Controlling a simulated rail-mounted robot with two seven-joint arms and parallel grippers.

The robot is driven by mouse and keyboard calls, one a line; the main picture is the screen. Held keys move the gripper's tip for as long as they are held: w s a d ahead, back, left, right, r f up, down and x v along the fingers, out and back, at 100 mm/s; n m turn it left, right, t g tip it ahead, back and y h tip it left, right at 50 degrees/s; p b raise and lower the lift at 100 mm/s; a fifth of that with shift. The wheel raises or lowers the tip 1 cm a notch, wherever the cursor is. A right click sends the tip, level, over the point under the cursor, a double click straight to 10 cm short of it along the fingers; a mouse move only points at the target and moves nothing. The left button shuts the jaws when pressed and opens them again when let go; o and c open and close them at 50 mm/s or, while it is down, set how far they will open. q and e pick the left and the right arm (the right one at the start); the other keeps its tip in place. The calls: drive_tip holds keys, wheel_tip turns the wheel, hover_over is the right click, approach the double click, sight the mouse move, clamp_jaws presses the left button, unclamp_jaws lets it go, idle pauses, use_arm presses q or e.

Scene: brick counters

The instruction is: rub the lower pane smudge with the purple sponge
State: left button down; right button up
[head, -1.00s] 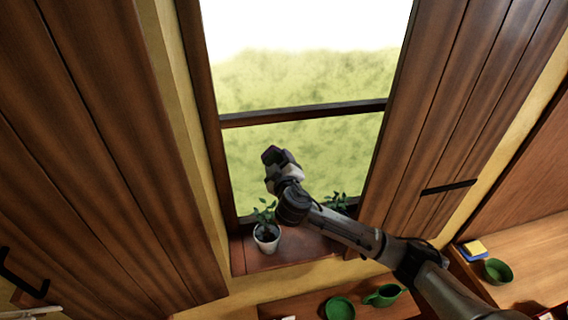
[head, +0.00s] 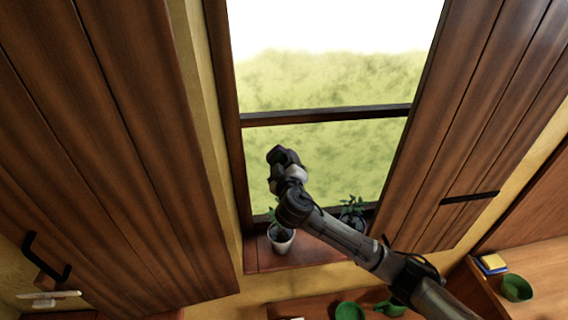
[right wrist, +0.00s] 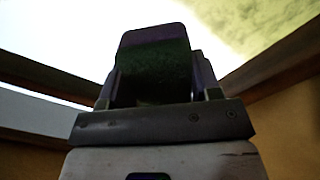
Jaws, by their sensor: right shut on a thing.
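The purple sponge (right wrist: 152,40) is a dark block with a purple edge and a dark green face, clamped between my right gripper's fingers in the right wrist view. My right gripper (head: 282,160) is shut on it and stands in front of the lower window pane (head: 345,150), towards its left side. The sponge is too dark to pick out in the head view. I cannot tell whether it touches the glass. No distinct smudge can be made out on the lower pane; my gripper and arm cover part of it. My left gripper is not in view.
A white plant pot (head: 281,243) stands on the sill (head: 320,253) just below my right gripper. A second plant (head: 353,212) stands farther right, near my forearm. Wooden shutters flank the window. Green bowls and a yellow-and-blue item (head: 492,264) lie at lower right.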

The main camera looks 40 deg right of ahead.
sight(307, 155)
drive_tip(key=shift+s+d, duration=0.45)
drive_tip(key=shift+d, duration=0.4)
drive_tip(key=shift+s+d, duration=0.45)
drive_tip(key=shift+d, duration=0.35)
drive_tip(key=shift+s+d, duration=0.55)
drive_tip(key=shift+d, duration=0.3)
drive_tip(key=shift+s+d, duration=0.55)
drive_tip(key=shift+d, duration=0.3)
drive_tip(key=shift+s+d+f, duration=0.1)
drive_tip(key=shift+s+d, duration=0.3)
drive_tip(key=shift+d, duration=0.25)
drive_tip(key=shift+s+d, duration=0.35)
drive_tip(key=shift+d, duration=0.3)
drive_tip(key=shift+s+d+p, duration=0.15)
drive_tip(key=shift+s+p, duration=0.05)
drive_tip(key=shift+p, duration=0.2)
drive_tip(key=shift+w+a, duration=0.6)
drive_tip(key=shift+a, duration=0.3)
drive_tip(key=shift+w+a, duration=0.45)
drive_tip(key=shift+a, duration=0.3)
drive_tip(key=shift+a, duration=0.1)
